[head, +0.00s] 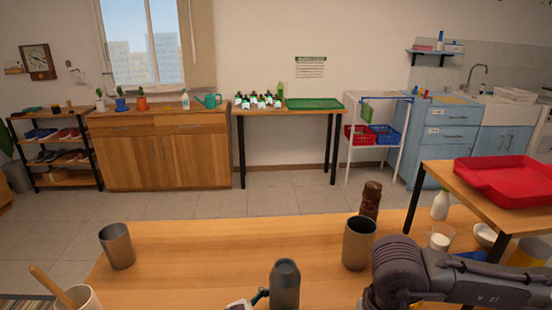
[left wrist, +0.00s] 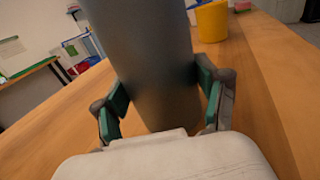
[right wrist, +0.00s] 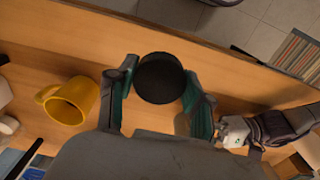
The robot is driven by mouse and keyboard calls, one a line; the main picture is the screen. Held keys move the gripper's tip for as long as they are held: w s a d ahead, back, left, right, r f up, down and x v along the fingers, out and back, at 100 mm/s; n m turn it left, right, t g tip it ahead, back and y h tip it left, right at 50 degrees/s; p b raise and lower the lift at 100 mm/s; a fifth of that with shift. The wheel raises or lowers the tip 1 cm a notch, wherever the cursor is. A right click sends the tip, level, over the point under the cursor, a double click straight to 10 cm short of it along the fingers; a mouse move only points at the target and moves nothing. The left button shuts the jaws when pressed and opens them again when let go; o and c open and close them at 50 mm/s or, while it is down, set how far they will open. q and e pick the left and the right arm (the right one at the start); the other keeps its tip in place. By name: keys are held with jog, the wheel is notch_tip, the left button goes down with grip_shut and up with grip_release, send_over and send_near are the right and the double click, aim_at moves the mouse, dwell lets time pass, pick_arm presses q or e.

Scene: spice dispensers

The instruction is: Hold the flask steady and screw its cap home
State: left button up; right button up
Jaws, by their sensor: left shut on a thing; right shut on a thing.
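A dark grey flask (head: 285,286) stands upright at the bottom of the head view. My left gripper (head: 258,296) is shut on its body; in the left wrist view the flask (left wrist: 155,50) sits between the teal pads and its top is out of frame. My right gripper (right wrist: 160,84) is shut on a round black cap (right wrist: 158,70), seen from above. In the head view my right arm hides nothing of the flask's top and no finger is on it; the right fingers are out of that frame. The cap looks apart from the flask.
Two grey tumblers stand on the table, one at left (head: 117,246) and one (head: 358,243) near my right arm. A brown grinder (head: 370,199) is behind the latter. A yellow mug (right wrist: 72,100) lies left in the right wrist view. A white mug (head: 78,298) holds a wooden stick.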

jog(key=w+a+r+m, duration=0.2)
jog(key=w+a+r, duration=0.3)
jog(key=w, duration=0.6)
notch_tip(320, 180, up, 8)
jog(key=r+m, duration=0.1)
jog(key=m, duration=0.1)
send_over(285, 270)
jog(key=shift+f, duration=0.25)
jog(key=shift+f, duration=2.9)
jog(key=shift+f, duration=0.95)
